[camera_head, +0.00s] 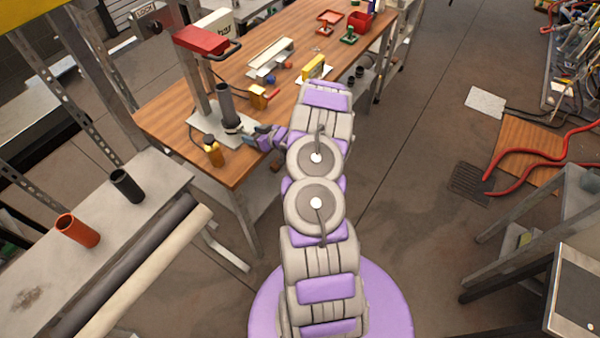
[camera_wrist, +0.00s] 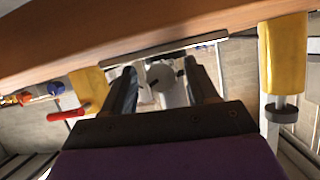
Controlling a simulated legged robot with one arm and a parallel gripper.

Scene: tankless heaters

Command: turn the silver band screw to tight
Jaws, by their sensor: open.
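A dark upright pipe (camera_head: 227,105) stands on a light plate (camera_head: 205,128) on the wooden bench, with a band low around it. The silver band screw is too small to pick out in the head view. In the wrist view a grey round piece (camera_wrist: 162,77) with small dark parts beside it lies between my fingertips; I cannot tell for sure that it is the screw. My gripper (camera_head: 258,138) is just right of the pipe's base, its open fingers (camera_wrist: 164,78) on either side of the grey piece. Contact cannot be made out.
A yellow bottle-like part (camera_head: 214,153) stands near the bench edge, close left of my gripper. A yellow block (camera_head: 258,97) with a red handle is behind. Open floor (camera_head: 410,190) lies right of my arm.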

